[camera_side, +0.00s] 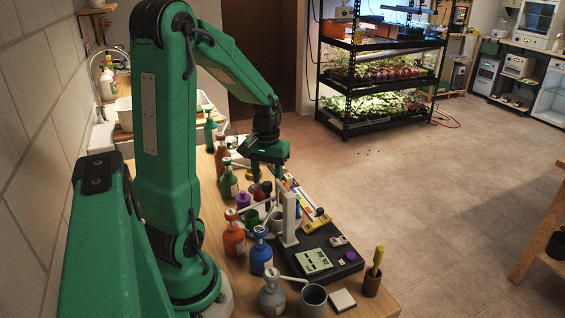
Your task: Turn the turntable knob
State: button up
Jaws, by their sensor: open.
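My gripper (267,180) points down over the far part of the wooden table, with its jaws apart and nothing seen between them. Small bottles and a dark board crowd the area just below it, and I cannot tell whether the fingertips touch anything. A small purple knob (350,256) sits on the near right corner of the dark board, well in front of my gripper. Another purple piece (243,199) stands among the bottles, closer to my gripper. I cannot tell for sure which of them is the turntable knob, and no turntable plate shows clearly.
A brown cup (372,283) with a yellow-handled tool stands at the near right. The floor right of the table is clear.

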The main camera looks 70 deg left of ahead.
jog(key=shift+f, duration=0.75)
jog(key=c, duration=1)
jog(key=shift+m, duration=0.3)
jog(key=m, duration=1.1)
